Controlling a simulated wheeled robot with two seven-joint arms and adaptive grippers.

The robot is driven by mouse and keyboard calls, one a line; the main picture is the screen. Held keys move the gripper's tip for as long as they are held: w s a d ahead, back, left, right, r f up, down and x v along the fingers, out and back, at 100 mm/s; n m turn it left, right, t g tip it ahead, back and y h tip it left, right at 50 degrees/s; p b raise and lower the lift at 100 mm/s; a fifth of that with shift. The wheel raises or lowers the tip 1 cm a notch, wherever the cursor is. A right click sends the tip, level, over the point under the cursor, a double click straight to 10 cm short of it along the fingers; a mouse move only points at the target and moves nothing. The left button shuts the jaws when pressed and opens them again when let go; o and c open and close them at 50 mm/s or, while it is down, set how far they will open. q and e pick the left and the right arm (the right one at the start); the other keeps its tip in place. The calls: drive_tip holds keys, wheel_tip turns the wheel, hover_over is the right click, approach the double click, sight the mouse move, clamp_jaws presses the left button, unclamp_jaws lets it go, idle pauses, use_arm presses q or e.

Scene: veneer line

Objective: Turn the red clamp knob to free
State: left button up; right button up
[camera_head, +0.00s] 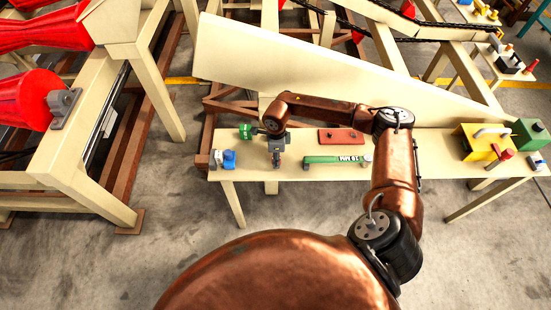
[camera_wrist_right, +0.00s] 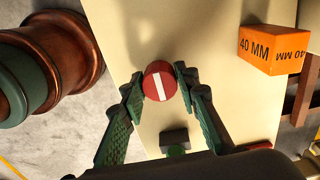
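The red clamp knob (camera_wrist_right: 160,82) shows in the right wrist view as a round red disc with a white bar across it, tilted slightly from vertical. My right gripper (camera_wrist_right: 157,76) has its two green ridged fingers spread, one on each side of the knob. The right finger is very close to the knob's edge; I cannot tell whether it touches. In the head view my right gripper (camera_head: 277,160) points down over the left part of the cream bench (camera_head: 300,174) and mostly hides what is under it. My left gripper is not in view.
An orange 40 MM block (camera_wrist_right: 271,47) lies to the right in the wrist view. On the bench are a blue piece (camera_head: 229,159), a green piece (camera_head: 245,131), a red plate (camera_head: 341,136) and a green tool (camera_head: 335,160). A yellow box (camera_head: 480,147) stands at the right.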

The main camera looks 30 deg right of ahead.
drive_tip(key=o, duration=0.4)
drive_tip(key=shift+o, duration=0.2)
wheel_tip(320, 180, up, 12)
idle(0.4)
idle(0.4)
